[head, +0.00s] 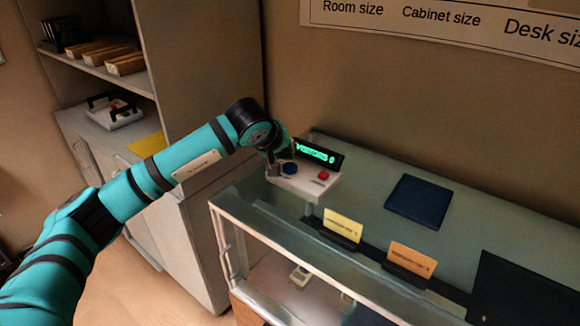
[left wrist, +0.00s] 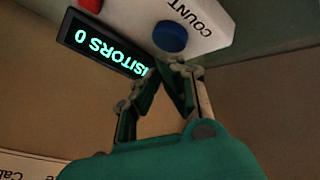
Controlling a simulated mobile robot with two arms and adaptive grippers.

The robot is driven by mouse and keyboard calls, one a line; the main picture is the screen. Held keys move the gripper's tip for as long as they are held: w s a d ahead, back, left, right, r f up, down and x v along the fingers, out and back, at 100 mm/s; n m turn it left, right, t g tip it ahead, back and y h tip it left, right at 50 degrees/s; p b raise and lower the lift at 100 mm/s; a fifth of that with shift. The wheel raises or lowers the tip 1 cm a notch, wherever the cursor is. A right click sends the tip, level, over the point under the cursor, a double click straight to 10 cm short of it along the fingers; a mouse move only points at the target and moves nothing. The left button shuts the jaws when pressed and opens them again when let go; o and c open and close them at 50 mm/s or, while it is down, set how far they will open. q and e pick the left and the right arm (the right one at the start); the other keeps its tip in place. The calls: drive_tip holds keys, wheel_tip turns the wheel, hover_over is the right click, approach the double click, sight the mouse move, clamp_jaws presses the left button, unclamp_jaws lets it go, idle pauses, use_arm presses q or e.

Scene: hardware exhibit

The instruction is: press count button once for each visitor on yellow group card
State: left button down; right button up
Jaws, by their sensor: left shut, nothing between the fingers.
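The counter box (head: 305,183) stands on the glass case, with a blue button (head: 290,168) and a red button (head: 323,175). Its dark display (head: 317,152) reads VISITORS 0 in green. In the left wrist view the blue button (left wrist: 170,36) lies beside the word COUNT. My left gripper (head: 272,166) is shut and empty, at the left end of the box, close to the blue button. In the left wrist view its fingertips (left wrist: 178,66) are just short of that button; contact cannot be told. The yellow card (head: 343,226) stands in a dark holder; its print is too small to read.
An orange card (head: 411,261) stands right of the yellow one. A dark blue square pad (head: 419,201) lies on the glass top (head: 365,185). A cabinet (head: 210,110) with shelves and a white tray (head: 114,112) stands at the left.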

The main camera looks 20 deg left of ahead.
sight(287, 165)
use_arm(q)
drive_tip(key=shift+f, duration=0.1)
idle(0.8)
drive_tip(key=shift+f+b, duration=0.35)
drive_tip(key=shift+b, duration=0.25)
drive_tip(key=shift+f+b, duration=0.45)
drive_tip(key=shift+b, duration=0.05)
idle(0.4)
drive_tip(key=shift+r, duration=0.15)
drive_tip(key=shift+r+p, duration=0.35)
drive_tip(key=shift+r, duration=0.4)
drive_tip(key=shift+r, duration=0.1)
drive_tip(key=shift+r+p, duration=1.25)
drive_tip(key=shift+r, duration=1.2)
